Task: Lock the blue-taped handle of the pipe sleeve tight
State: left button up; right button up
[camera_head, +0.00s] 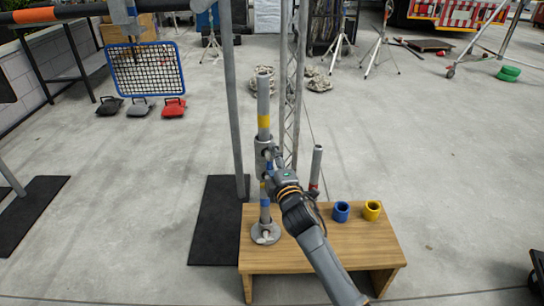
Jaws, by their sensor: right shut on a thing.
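A grey upright pipe (264,96) with a yellow band stands on a round flange (265,233) at the left end of the wooden bench. A wider grey pipe sleeve (263,146) sits around it at mid-height. A blue-taped handle (268,166) shows beside the pipe just below the sleeve. My right gripper (273,160) reaches up from the lower right and is shut on the handle, though the contact is small and partly hidden by my wrist. Whether the handle is fully tight cannot be told. My left gripper is not in view.
The wooden bench (350,240) carries a blue cup-like ring (341,211), a yellow one (372,210) and a short grey pipe (316,168). A black mat (213,225) and a metal post (231,100) stand left. A lattice truss (293,80) rises behind.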

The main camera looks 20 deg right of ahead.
jog(key=m+p, duration=0.2)
jog(key=m, duration=0.4)
jog(key=shift+a+f+m+p, duration=0.1)
jog(key=shift+m+p, duration=0.2)
jog(key=m+p, duration=0.2)
jog(key=m, duration=0.3)
jog(key=shift+a+f, duration=0.1)
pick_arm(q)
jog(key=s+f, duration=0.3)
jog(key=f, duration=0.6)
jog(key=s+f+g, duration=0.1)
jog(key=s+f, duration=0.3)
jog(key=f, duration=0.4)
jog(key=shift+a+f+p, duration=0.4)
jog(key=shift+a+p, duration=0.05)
pick_arm(e)
jog(key=shift+f+m, duration=0.1)
jog(key=shift+m, duration=0.6)
jog(key=o, duration=1.2)
